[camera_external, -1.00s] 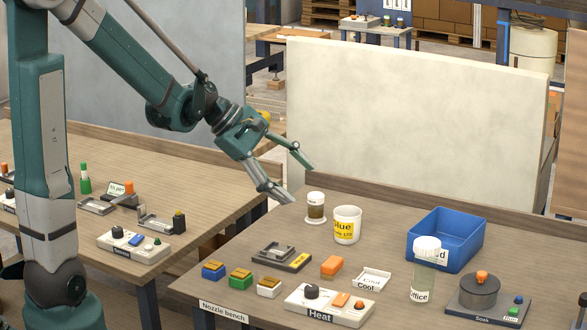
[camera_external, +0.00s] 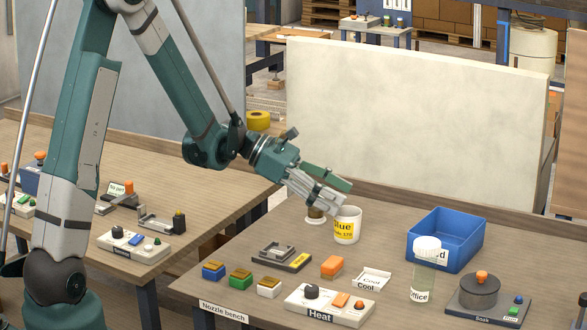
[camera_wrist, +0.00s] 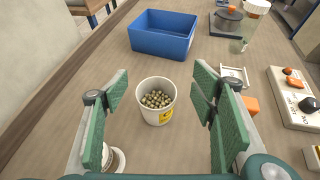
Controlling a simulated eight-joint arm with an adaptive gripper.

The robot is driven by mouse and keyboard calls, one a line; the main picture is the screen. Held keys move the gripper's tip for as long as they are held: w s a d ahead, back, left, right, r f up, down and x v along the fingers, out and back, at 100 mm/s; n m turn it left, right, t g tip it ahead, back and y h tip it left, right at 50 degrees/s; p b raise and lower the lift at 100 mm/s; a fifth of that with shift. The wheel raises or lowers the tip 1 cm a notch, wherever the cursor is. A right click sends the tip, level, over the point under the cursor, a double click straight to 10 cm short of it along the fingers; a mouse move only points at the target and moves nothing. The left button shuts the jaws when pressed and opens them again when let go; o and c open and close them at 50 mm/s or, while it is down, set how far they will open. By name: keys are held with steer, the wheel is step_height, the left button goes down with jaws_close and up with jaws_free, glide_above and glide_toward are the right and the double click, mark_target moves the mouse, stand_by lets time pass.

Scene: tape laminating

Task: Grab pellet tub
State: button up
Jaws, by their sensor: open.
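The pellet tub is a white open tub (camera_external: 347,225) with a yellow label reading "Glue", standing upright on the bench. My gripper (camera_external: 345,193) is open just above and to the left of the tub in the external view. In the wrist view my gripper (camera_wrist: 160,88) has its two green finger pads on either side of the tub, apart from it. Nothing is held.
A small white-lidded jar (camera_wrist: 113,160) stands close to the tub, by the left finger. A blue bin (camera_external: 447,238) stands to the right. An orange block (camera_external: 332,265), a "Cool" tray (camera_external: 371,280) and a "Heat" control box (camera_external: 330,305) lie nearer the front.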

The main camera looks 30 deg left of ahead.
mark_target(358, 230)
steer(key=shift+w+d+f+n+h, duration=0.35)
steer(key=shift+f+n+h, duration=0.05)
steer(key=shift+f, duration=0.05)
steer(key=shift+f+b, duration=0.45)
steer(key=shift+f, duration=1.25)
steer(key=shift+f, duration=0.1)
steer(key=shift+f, duration=0.6)
steer(key=f, duration=0.1)
steer(key=d+f+b, duration=0.1)
steer(key=f, duration=0.1)
steer(key=shift+w+d, duration=0.15)
steer(key=shift+d, duration=0.1)
steer(key=shift+w+d+f, duration=0.15)
steer(key=shift+d, duration=0.45)
